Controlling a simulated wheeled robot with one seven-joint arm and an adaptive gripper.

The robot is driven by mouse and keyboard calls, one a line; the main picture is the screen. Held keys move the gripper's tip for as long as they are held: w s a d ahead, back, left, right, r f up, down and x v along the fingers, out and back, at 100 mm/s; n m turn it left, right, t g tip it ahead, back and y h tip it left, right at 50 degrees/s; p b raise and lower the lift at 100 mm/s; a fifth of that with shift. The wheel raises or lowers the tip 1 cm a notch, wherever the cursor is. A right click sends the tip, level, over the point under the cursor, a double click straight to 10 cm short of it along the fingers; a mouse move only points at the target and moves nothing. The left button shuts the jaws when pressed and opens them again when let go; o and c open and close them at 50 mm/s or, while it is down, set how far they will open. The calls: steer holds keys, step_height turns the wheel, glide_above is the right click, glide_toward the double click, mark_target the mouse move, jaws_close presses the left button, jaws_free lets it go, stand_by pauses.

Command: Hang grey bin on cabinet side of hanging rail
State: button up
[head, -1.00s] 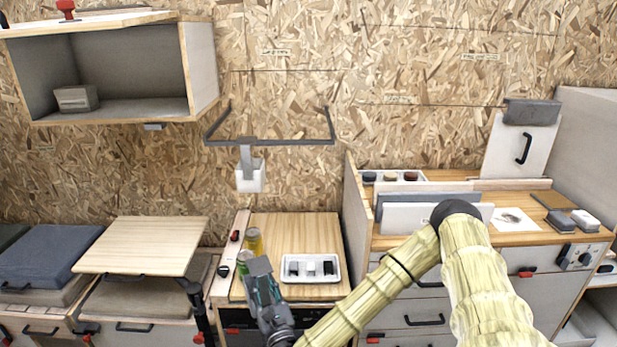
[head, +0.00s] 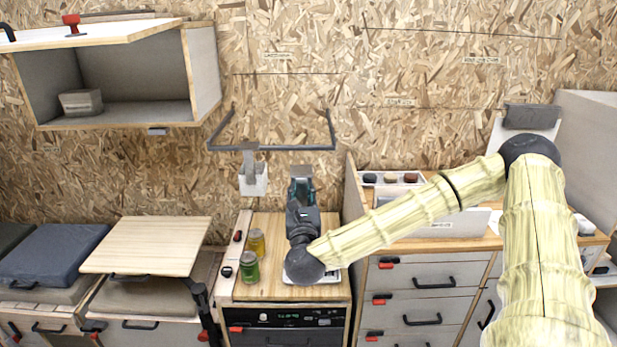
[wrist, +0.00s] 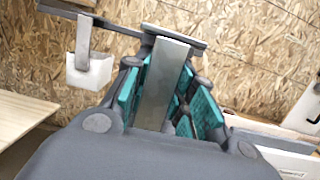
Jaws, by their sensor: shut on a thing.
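The dark hanging rail (head: 290,148) juts from the chipboard wall as a U-shaped frame. A white bin (head: 253,182) hangs from its front bar, left of my gripper; it also shows in the wrist view (wrist: 90,70). My gripper (head: 302,188) is raised just below the bar's right half. In the wrist view its teal fingers are shut on the flat grey strap of the grey bin (wrist: 163,88). The strap's bent upper end overlaps the rail (wrist: 120,28) in that view; I cannot tell whether they touch. The bin's lower body is hidden by my gripper.
An open wall cabinet (head: 120,85) is at upper left. Below my gripper is a wooden counter (head: 320,227) with a green jar (head: 249,267), a yellow jar (head: 256,242) and a tray mostly hidden by my arm. A drawer cabinet (head: 415,300) stands to the right.

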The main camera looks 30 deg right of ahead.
mark_target(308, 148)
steer(key=r, duration=0.1)
steer(key=d+r, duration=0.1)
steer(key=r, duration=0.1)
steer(key=shift+s+d+h, duration=0.2)
steer(key=shift+h, duration=0.2)
steer(key=shift+w+d, duration=0.1)
steer(key=shift+d, duration=0.05)
steer(key=shift+w+d+f+p+x, duration=0.1)
steer(key=shift+f+p+x, duration=0.45)
steer(key=shift+p+x, duration=1.4)
steer(key=shift+w+d+f+p+x, duration=0.1)
steer(key=shift+f+p+x, duration=0.4)
steer(key=shift+x, duration=2.7)
steer(key=shift+w+d+f+p+x, duration=0.1)
steer(key=shift+f+p+x, duration=0.45)
steer(key=shift+p+x, duration=1.4)
steer(key=shift+w+d+f+b, duration=0.1)
steer(key=shift+w+f+b, duration=0.15)
steer(key=shift+f+b, duration=0.6)
steer(key=shift+w+d+f+b, duration=0.15)
steer(key=shift+w+f+b, duration=0.05)
steer(key=shift+b, duration=1.2)
steer(key=o, duration=1.1)
